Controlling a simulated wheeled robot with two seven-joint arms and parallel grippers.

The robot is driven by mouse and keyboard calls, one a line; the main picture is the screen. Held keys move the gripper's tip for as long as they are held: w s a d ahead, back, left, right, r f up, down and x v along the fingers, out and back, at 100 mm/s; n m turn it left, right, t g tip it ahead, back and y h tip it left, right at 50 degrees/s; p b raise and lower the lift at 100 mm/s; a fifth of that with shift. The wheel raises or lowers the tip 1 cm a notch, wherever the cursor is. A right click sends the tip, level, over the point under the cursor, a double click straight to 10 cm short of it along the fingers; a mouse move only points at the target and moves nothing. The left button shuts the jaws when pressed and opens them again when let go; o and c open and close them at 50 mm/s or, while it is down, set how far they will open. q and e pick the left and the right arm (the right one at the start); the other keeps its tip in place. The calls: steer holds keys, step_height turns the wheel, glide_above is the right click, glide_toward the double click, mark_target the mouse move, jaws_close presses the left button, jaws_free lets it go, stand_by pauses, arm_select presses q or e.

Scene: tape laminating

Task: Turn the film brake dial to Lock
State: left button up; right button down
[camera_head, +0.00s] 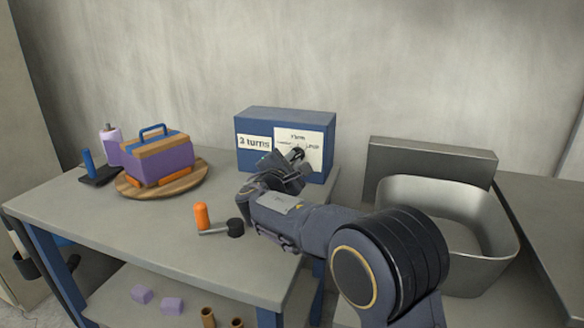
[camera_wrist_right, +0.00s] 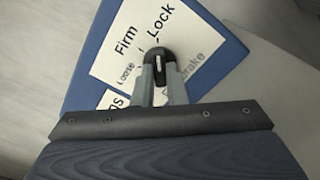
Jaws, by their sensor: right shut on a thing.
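The film brake dial (camera_head: 297,153) is a small black knob on the front of a blue box (camera_head: 285,116). In the right wrist view the dial (camera_wrist_right: 155,63) has a small white mark and sits on a white label (camera_wrist_right: 117,72) reading Loose, Firm and Lock. Its upper end points roughly toward Lock, but the exact setting is hard to tell. My right gripper (camera_head: 293,163) is at the box front. In the wrist view its two fingers (camera_wrist_right: 160,84) are shut on the dial, one on each side. My left gripper is not in view.
A purple and wood block with a blue handle (camera_head: 157,155) sits on a round wooden board (camera_head: 195,184) at left. An orange-handled tool (camera_head: 202,215) lies near the table (camera_head: 130,210) front. A grey metal bin (camera_head: 455,262) stands right of the table.

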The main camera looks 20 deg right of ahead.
steer(key=shift+f, duration=0.1)
stand_by(0.3)
steer(key=c, duration=1.5)
jaws_free()
steer(key=shift+o, duration=0.2)
steer(key=p+v, duration=0.1)
steer(key=v, duration=0.7)
steer(key=shift+w, duration=0.1)
